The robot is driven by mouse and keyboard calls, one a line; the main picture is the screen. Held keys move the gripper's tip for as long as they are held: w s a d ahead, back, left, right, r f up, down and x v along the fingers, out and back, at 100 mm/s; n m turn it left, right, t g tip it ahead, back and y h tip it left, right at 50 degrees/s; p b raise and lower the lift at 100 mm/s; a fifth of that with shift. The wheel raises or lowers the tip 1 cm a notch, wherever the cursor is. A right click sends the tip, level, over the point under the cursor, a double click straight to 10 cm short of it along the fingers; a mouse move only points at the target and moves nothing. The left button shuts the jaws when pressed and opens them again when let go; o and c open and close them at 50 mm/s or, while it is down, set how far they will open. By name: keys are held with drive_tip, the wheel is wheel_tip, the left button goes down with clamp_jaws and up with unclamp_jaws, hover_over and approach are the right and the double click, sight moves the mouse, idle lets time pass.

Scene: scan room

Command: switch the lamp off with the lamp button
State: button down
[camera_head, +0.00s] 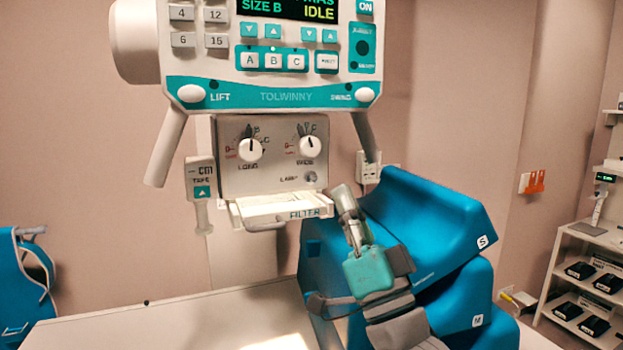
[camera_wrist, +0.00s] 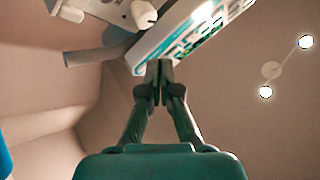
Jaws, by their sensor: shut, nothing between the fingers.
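The lamp button (camera_head: 310,178) is a small grey round button beside the word LAMP. It sits low on the right of the white collimator face (camera_head: 235,182), under the two dials. My gripper (camera_head: 340,190) points upward just right of the button, with its fingertips together and empty. In the picture a small gap shows between tips and button; I cannot tell the depth. In the wrist view my shut gripper (camera_wrist: 158,70) shows below the control panel (camera_wrist: 195,38). The lamp button cannot be made out there. A bright patch lies on the table's front edge.
Above hangs the control console (camera_head: 275,97) with two slanting handles. A filter tray (camera_head: 280,208) juts out below the button. Blue wedge cushions (camera_head: 425,225) stand close behind my gripper. The white table (camera_head: 170,325) is bare at left. A shelf (camera_head: 590,240) stands far right.

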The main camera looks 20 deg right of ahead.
sight(312, 173)
drive_tip(key=shift+w, duration=4.35)
drive_tip(key=shift+w, duration=0.35)
drive_tip(key=shift+w+f, duration=0.1)
drive_tip(key=shift+w, duration=0.6)
drive_tip(key=shift+s+f, duration=0.35)
drive_tip(key=shift+s, duration=0.2)
drive_tip(key=shift+s, duration=0.1)
